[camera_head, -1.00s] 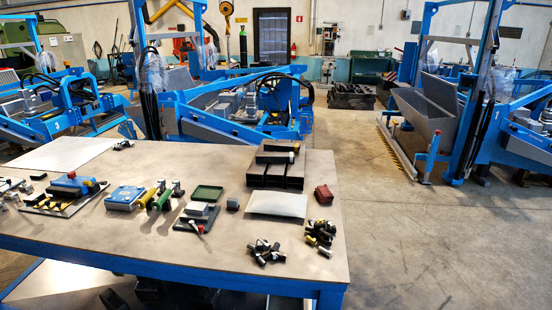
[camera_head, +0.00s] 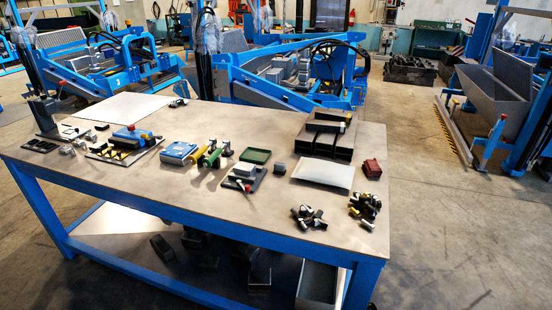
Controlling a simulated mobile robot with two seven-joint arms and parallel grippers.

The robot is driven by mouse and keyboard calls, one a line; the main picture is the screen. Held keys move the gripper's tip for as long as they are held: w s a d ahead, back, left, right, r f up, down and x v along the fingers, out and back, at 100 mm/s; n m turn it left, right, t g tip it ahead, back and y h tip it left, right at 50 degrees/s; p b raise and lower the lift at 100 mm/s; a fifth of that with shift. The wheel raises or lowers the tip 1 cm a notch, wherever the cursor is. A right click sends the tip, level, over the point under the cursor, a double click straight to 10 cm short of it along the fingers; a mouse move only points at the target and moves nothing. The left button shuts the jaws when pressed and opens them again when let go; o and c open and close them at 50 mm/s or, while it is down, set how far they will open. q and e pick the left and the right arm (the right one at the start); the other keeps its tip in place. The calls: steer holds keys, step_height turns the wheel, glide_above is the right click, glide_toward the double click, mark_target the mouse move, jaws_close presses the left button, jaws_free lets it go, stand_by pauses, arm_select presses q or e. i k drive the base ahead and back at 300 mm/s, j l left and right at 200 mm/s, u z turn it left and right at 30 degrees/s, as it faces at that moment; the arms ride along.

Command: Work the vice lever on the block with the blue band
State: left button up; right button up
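A fixture with a blue upper part (camera_head: 128,139) sits on a pale plate at the left of the table, with a small red piece on top and yellow and black parts in front. A flat blue box (camera_head: 178,150) lies to its right, beside yellow and green cylindrical handles (camera_head: 211,155). A small grey block on a dark base (camera_head: 243,178) has a short lever with a red tip at its front; it looks vice-like. I cannot make out which of these carries the blue band. Neither of my grippers is in view.
The table (camera_head: 270,222) also holds a green tray (camera_head: 255,155), a red box (camera_head: 372,168), a white plate (camera_head: 322,173), dark rectangular tubes (camera_head: 322,140) and two piles of bolts (camera_head: 308,217). A dark upright tool (camera_head: 43,115) stands at the left end.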

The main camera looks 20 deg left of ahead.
mark_target(246, 189)
steer(key=u, duration=1.25)
steer(key=i+u, duration=0.2)
steer(key=i, duration=0.25)
steer(key=i+l+u, duration=0.2)
steer(key=i, duration=0.3)
